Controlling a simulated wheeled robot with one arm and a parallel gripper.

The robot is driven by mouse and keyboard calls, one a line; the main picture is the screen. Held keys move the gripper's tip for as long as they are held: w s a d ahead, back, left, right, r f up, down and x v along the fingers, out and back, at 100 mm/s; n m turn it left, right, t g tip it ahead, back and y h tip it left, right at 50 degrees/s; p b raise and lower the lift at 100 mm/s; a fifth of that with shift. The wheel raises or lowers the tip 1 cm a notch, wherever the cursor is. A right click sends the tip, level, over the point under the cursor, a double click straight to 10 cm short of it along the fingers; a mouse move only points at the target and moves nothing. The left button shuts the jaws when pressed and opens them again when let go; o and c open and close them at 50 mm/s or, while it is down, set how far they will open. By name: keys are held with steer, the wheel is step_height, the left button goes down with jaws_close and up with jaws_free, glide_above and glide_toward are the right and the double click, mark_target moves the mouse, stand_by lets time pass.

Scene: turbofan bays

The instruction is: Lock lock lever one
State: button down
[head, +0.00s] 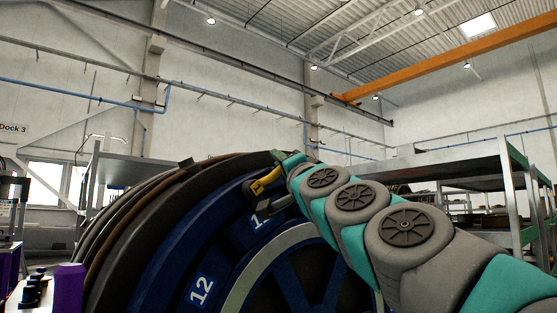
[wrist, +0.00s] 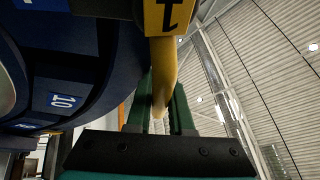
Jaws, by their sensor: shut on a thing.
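Lock lever one is a yellow lever (head: 265,182) near the top of the dark blue fan casing (head: 207,243). In the wrist view the yellow lever (wrist: 164,60) bears a black 1 and runs down between the green fingers. My gripper (wrist: 160,97) is shut on the lever's yellow handle. In the head view my gripper (head: 281,157) is at the lever's upper end, partly hidden by my arm. The lever's mount on the casing is hard to make out.
A metal shelf rack (head: 470,160) stands behind at right, and another rack (head: 125,168) at left. The air above the casing is open.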

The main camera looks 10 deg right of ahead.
steer(key=c, duration=0.8)
jaws_free()
steer(key=b+v, duration=0.1)
steer(key=v, duration=0.7)
steer(key=shift+w, duration=0.1)
steer(key=shift+d, duration=0.1)
